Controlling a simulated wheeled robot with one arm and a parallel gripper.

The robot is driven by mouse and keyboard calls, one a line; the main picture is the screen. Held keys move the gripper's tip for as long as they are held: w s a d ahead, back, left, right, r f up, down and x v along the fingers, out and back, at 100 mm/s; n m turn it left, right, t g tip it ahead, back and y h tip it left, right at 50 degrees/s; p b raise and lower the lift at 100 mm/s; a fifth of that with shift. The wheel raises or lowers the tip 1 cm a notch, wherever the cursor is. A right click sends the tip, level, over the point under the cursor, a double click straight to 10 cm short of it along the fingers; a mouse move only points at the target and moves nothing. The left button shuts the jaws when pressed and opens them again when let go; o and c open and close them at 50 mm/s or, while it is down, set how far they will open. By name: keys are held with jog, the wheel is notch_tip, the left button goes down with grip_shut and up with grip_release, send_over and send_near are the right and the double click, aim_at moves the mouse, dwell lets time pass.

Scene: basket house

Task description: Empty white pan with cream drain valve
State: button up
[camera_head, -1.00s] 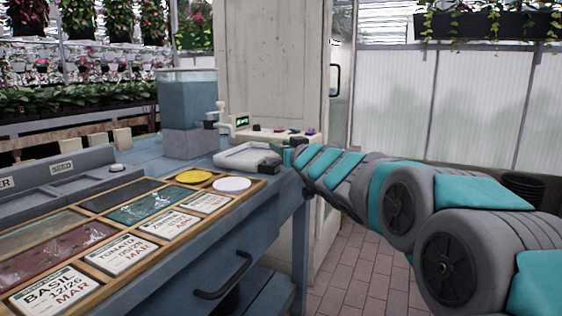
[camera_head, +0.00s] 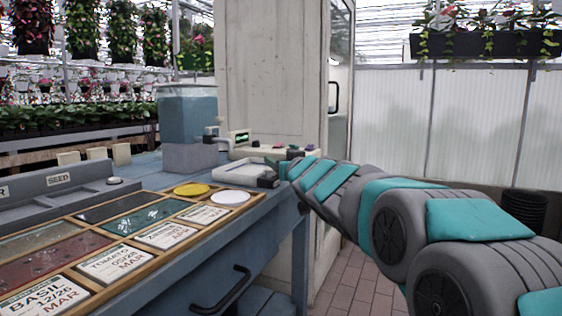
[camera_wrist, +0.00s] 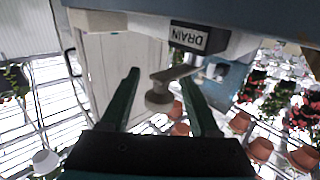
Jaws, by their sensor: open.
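The white pan (camera_head: 245,172) sits at the bench's right end, below the spout of a water tank. Whether it holds water is too small to tell. My gripper (camera_head: 271,178) is at the pan's right side. In the wrist view, which is upside down, my gripper (camera_wrist: 160,78) is open. The cream drain valve (camera_wrist: 158,101), a lever with a round knob, shows between its two dark fingers. I cannot tell whether the fingers touch it. A white DRAIN label (camera_wrist: 199,38) is beside the lever. In the head view the valve is hidden.
A blue water tank (camera_head: 188,115) with a grey spout (camera_head: 211,136) stands behind the pan. A control box (camera_head: 242,137) with a green display and coloured knobs is close by. Seed trays and a yellow and a white disc lie left of the pan. A pale cabinet (camera_head: 270,80) rises behind.

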jog(key=v, duration=0.7)
jog(key=shift+s+d, duration=0.15)
jog(key=shift+s, duration=0.2)
